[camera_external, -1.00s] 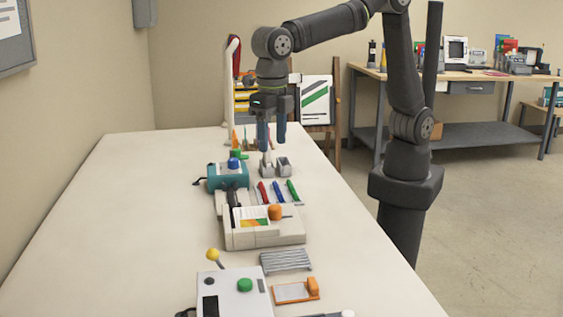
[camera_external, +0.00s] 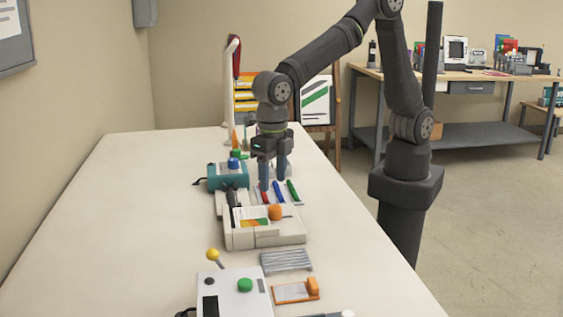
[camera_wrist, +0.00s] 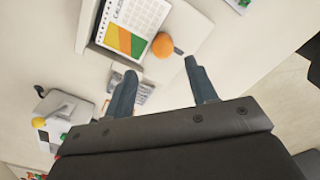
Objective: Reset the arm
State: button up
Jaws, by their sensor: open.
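My gripper (camera_external: 274,176) is open and points down over the long white table, above the tray of red, blue and green pens (camera_external: 279,191). In the external view its fingers overlap the red pen; I cannot tell if they touch it. In the wrist view my gripper (camera_wrist: 166,82) shows two fingers spread apart with nothing between them. Ahead of them is the cream machine (camera_wrist: 192,42), with a printed sheet and an orange knob (camera_wrist: 162,45) on it.
The cream machine (camera_external: 265,238) stands nearer the camera, with a teal device (camera_external: 228,178) at its back left. A grey ribbed rack (camera_external: 286,261), an orange-ended board (camera_external: 292,292) and a white control box (camera_external: 236,296) lie nearer still. The table's left side (camera_external: 110,220) is clear.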

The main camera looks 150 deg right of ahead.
aim_at(273, 205)
notch_tip(273, 205, down, 8)
jog(key=shift+r, duration=0.2)
jog(key=shift+r, duration=0.15)
